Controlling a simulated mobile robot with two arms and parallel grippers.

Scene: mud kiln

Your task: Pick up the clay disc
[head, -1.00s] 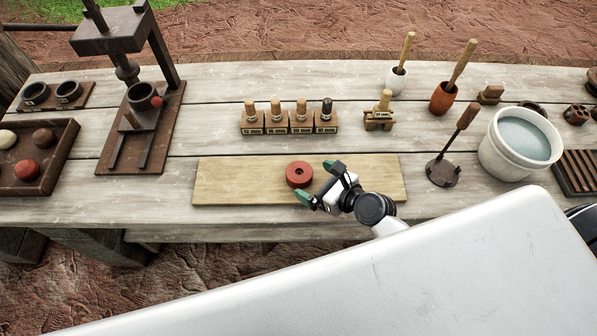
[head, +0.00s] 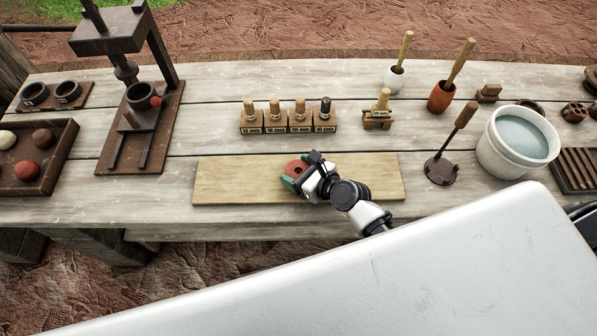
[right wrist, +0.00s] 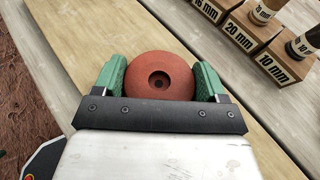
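The clay disc (head: 294,168) is reddish-brown and round with a hole in its middle. It is on the pale wooden board (head: 230,182) at the front of the table, partly hidden by my right gripper (head: 301,178) in the head view. In the right wrist view the disc (right wrist: 160,72) lies between the two green fingers of the gripper (right wrist: 159,80), one on each side. The fingers are apart around the disc; the left one is very close to it, and I cannot tell whether both touch. My left gripper is not in view.
Labelled wooden blocks with stamps (head: 288,122) stand behind the board. A press (head: 140,110) and a tray of clay balls (head: 62,172) are at the left. A dark round-based tool (head: 441,172) and a white water bucket (head: 518,145) are at the right.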

